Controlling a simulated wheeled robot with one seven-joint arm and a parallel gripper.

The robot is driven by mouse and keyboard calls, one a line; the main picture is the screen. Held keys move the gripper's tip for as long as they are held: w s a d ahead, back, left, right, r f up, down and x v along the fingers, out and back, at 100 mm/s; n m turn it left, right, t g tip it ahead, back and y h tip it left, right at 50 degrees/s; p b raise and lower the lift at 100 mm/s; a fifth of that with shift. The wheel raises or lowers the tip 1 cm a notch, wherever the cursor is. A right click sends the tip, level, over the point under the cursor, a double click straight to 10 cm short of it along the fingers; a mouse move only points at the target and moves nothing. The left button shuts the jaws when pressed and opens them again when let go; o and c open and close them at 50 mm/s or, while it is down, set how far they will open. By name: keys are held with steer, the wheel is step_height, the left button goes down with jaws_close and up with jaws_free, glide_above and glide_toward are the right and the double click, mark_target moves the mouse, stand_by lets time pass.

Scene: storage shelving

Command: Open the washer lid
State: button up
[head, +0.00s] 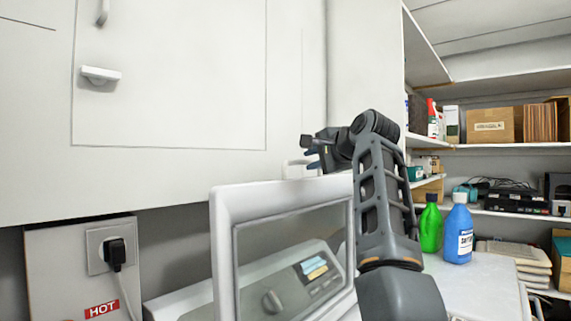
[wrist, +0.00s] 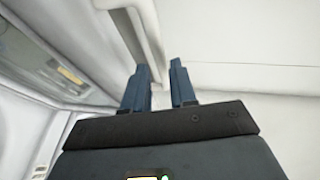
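The washer lid (head: 224,250) is a white frame around a clear window. It stands raised and steeply tilted in the head view, with the washer's control panel (head: 290,285) and knob seen through the window. My gripper (head: 311,153) is just above and behind the lid's upper right edge. In the wrist view my gripper (wrist: 158,80) has its two dark blue fingers apart, with a gap between them. A white edge, seemingly the lid's (wrist: 143,35), runs down close to the left finger; I cannot tell if they touch.
A green bottle (head: 430,226) and a blue bottle (head: 458,232) stand on the white surface right of my arm. Shelves (head: 500,146) with boxes fill the right. A white cabinet (head: 170,70) hangs above the lid. A plugged-in cord (head: 115,252) is at left.

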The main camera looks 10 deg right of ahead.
mark_target(307, 162)
steer(key=shift+p+x, duration=0.9)
steer(key=shift+x, duration=2.3)
steer(key=shift+c, duration=0.2)
jaws_close()
